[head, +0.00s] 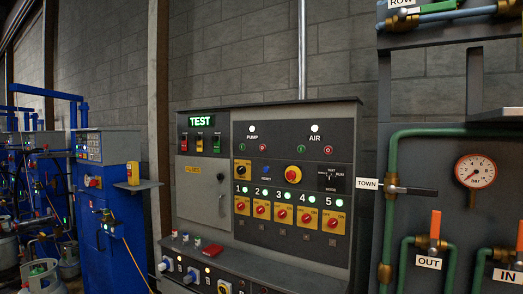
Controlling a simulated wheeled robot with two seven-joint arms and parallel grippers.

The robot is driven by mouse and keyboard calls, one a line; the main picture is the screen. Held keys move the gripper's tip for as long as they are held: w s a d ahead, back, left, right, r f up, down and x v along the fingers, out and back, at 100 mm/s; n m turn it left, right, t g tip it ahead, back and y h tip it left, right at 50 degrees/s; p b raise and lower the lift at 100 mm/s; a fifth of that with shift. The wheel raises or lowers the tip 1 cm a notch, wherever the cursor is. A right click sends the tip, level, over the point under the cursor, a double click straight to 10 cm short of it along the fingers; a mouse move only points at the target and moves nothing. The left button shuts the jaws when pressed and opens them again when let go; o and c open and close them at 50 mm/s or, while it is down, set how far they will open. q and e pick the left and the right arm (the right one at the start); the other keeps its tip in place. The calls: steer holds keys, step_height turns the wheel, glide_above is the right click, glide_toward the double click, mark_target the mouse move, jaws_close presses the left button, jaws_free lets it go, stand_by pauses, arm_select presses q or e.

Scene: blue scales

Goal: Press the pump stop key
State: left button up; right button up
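The control panel (290,205) stands in the middle of the head view. Under its PUMP label is a pair of small round keys, a green one (250,148) at left and a red one (263,149) at right. The red one looks like the pump stop key; its marking is small. A white lamp (252,128) above the PUMP label looks lit. Under the AIR label are a similar green key (300,149) and red key (328,150), with a bright white lamp (314,127) above. Neither of my grippers is in view.
A red emergency knob (293,174) on yellow and a row of red rotary switches (283,213) sit below the keys. A ledge (280,264) juts out at the bottom. Pipes and a gauge (475,171) are at right; blue scales (106,205) at left.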

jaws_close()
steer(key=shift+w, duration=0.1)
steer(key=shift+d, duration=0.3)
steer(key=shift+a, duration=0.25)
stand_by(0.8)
